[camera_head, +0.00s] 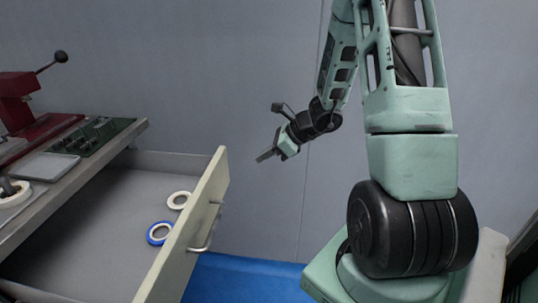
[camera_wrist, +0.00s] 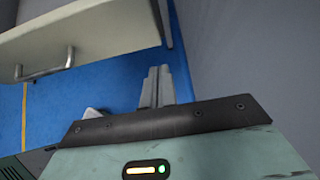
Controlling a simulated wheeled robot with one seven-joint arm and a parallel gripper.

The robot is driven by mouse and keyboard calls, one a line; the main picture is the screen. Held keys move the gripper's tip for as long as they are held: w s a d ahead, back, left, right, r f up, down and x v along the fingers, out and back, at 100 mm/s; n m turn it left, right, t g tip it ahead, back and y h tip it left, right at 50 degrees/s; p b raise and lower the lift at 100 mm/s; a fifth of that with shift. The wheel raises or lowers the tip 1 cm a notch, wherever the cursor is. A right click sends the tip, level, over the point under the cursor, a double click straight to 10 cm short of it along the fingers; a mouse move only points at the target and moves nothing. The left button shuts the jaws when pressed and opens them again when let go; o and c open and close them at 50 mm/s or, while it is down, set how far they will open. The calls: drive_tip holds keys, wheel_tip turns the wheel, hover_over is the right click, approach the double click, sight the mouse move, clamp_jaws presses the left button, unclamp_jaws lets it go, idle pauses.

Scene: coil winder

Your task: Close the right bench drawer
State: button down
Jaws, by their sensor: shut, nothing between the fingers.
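The right bench drawer (camera_head: 190,226) is pulled well out from the bench, its cream front facing right. Its metal bar handle (camera_head: 207,229) sits on the outer face. Inside lie a white ring (camera_head: 179,200) and a blue ring (camera_head: 159,233). In the wrist view the drawer front (camera_wrist: 100,32) and handle (camera_wrist: 45,68) show at upper left. My gripper (camera_head: 266,156) is shut and empty, to the right of the drawer front's far end and apart from it. Its fingers (camera_wrist: 155,86) show together in the wrist view, over the floor.
The bench top (camera_head: 75,165) above the drawer holds a red machine (camera_head: 30,115) with a lever, a dark green board (camera_head: 100,135) and a grey tray (camera_head: 45,166). A grey wall (camera_head: 240,60) stands behind. Blue floor (camera_head: 235,280) is clear beside the drawer front.

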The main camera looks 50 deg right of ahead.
drive_tip(key=w+a+f, duration=0.3)
drive_tip(key=w+a, duration=0.1)
drive_tip(key=w, duration=0.2)
drive_tip(key=shift+w+a+f+b, duration=0.2)
drive_tip(key=shift+a+b, duration=0.15)
drive_tip(key=shift+b, duration=0.05)
drive_tip(key=shift+w+a, duration=0.1)
